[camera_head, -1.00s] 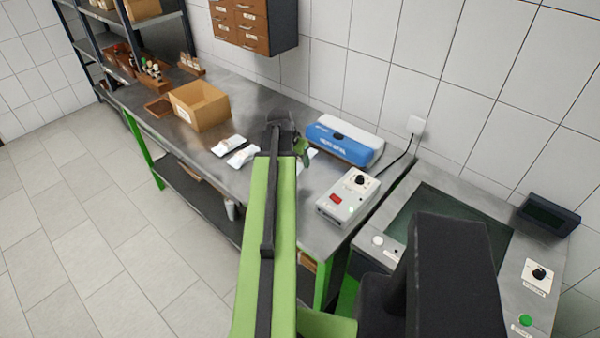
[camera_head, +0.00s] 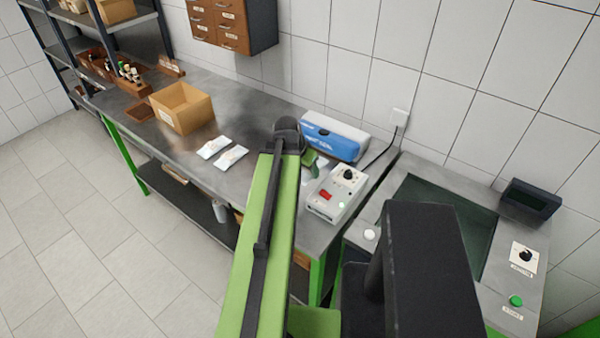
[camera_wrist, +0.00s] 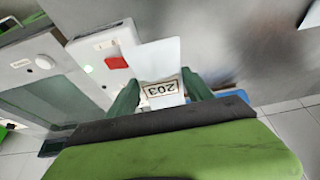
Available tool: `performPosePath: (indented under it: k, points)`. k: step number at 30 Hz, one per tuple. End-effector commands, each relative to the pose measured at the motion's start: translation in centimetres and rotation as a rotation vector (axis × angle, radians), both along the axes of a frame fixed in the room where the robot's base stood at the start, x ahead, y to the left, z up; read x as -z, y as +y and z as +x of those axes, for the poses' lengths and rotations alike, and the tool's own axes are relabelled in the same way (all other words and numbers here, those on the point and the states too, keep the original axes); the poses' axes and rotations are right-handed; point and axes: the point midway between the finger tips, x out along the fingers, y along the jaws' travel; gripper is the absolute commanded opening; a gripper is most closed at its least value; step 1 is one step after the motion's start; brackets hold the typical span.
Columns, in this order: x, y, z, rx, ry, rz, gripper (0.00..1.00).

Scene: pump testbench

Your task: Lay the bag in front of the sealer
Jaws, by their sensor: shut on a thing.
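The white bag (camera_wrist: 155,58), with a label printed 203, is held between the green fingers of my gripper (camera_wrist: 160,88) in the wrist view. In the head view my gripper (camera_head: 309,160) is just in front of the blue and white sealer (camera_head: 333,138), partly hidden by my arm. The bag is mostly hidden there. A blue edge (camera_wrist: 234,93) shows behind my gripper in the wrist view. I cannot tell whether the bag touches the table.
A control box (camera_head: 336,195) with a red switch stands right of my gripper, close by. Two white bags (camera_head: 222,153) lie left on the steel table, near a cardboard box (camera_head: 181,107). A bench with a dark basin (camera_head: 440,215) is at right.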

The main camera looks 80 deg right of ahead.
Motion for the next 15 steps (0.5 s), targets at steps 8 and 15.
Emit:
performPosePath:
  k: [8, 15]
  points:
    - [3.9, -5.1, 2.2, -0.002, 0.000, 0.000, 0.10]
    - [6.9, -9.9, 4.5, -0.001, 0.000, 0.000, 0.10]
